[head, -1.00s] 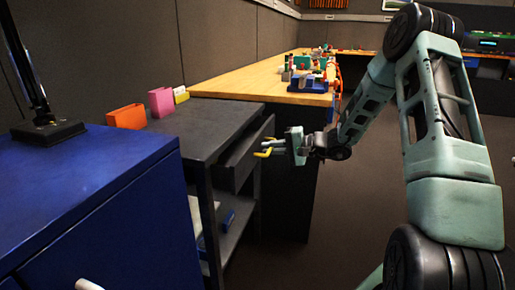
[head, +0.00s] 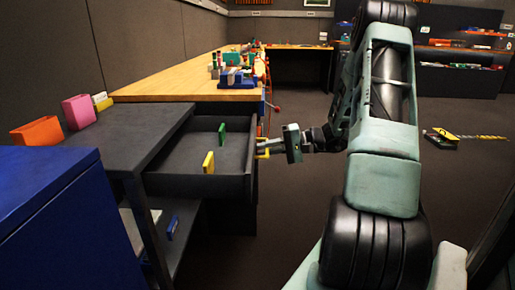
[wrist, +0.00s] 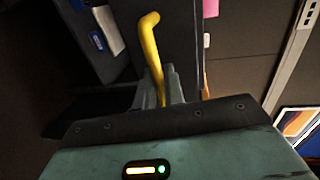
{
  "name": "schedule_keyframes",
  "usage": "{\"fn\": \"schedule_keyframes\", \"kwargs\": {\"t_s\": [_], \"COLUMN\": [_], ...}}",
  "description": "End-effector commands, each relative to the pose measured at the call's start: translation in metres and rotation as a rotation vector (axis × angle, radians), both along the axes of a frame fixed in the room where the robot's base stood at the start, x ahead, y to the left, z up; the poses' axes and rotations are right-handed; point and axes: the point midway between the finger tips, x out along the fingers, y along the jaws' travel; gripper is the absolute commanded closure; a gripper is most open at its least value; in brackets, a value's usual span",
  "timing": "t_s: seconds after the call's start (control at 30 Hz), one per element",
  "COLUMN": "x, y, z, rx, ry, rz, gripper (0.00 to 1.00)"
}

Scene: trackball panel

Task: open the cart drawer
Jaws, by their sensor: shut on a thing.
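The cart (head: 120,145) is dark grey, with its drawer (head: 190,186) pulled out to the right in the head view. A green block (head: 222,133) and a yellow block (head: 209,162) stand upright inside the drawer. My gripper (head: 265,150) is at the drawer's front. It is shut on the yellow drawer handle (wrist: 151,50), which shows between the fingers in the wrist view. In the head view only a small part of the handle shows beside the fingers.
A blue cabinet (head: 50,215) stands at the near left. Orange (head: 37,131) and pink (head: 78,111) holders sit along the cart's back edge. A wooden workbench (head: 170,80) lies beyond the cart. The floor (head: 400,190) to the right is largely clear.

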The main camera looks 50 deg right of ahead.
Motion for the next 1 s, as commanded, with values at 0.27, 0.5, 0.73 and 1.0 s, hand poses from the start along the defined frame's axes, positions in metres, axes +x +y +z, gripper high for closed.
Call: {"fn": "schedule_keyframes", "kwargs": {"t_s": [0.27, 0.5, 0.73, 1.0], "x": [-0.002, -0.002, -0.002, -0.022], "y": [-0.001, -0.001, -0.001, -0.019], "z": [-0.001, -0.001, 0.0, 0.006], "rx": [0.0, 0.0, -0.001, -0.001], "ry": [0.001, 0.001, 0.001, 0.001], "rz": [0.001, 0.001, 0.0, -0.005], "gripper": [1.0, 0.71, 0.71, 0.71]}}
